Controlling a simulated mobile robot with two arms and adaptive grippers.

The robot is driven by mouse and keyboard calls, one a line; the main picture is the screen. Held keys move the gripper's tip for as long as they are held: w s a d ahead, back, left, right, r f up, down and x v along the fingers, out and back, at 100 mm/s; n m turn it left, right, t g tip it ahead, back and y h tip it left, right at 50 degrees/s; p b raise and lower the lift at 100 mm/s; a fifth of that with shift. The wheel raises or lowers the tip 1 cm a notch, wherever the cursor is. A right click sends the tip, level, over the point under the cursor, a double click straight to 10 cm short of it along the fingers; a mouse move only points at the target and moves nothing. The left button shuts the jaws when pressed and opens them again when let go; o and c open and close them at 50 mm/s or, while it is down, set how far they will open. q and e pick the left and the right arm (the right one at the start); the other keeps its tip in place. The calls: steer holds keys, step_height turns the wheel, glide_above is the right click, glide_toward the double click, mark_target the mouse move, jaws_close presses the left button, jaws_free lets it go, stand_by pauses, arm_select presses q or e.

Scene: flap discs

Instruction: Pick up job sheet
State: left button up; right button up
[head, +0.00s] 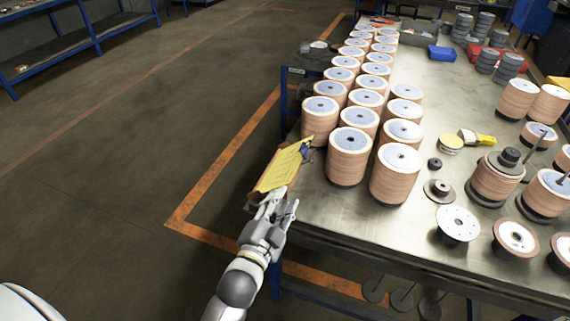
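The job sheet (281,168) is a yellow sheet on a brown board, with a dark clip at its far end. It is tilted at the left edge of the metal table, beside the nearest stacks of discs. My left gripper (270,203) is at the near end of the board, with its fingers at the board's lower edge. The fingertips are small and partly hidden by the board, so I cannot tell whether they are closed on it. My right gripper is not in view.
Tall stacks of flap discs (348,158) stand in rows on the metal table (330,205), close to the job sheet. Loose discs (458,223) and a yellow-handled brush (476,138) lie to the right. The floor (110,150) left of the table is clear.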

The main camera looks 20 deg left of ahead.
mark_target(291, 178)
arm_select(q)
steer(key=w, duration=0.2)
steer(key=shift+w, duration=0.4)
steer(key=w+p, duration=0.2)
steer(key=w, duration=0.3)
steer(key=shift+r, duration=0.15)
steer(key=shift+w, duration=0.1)
jaws_close()
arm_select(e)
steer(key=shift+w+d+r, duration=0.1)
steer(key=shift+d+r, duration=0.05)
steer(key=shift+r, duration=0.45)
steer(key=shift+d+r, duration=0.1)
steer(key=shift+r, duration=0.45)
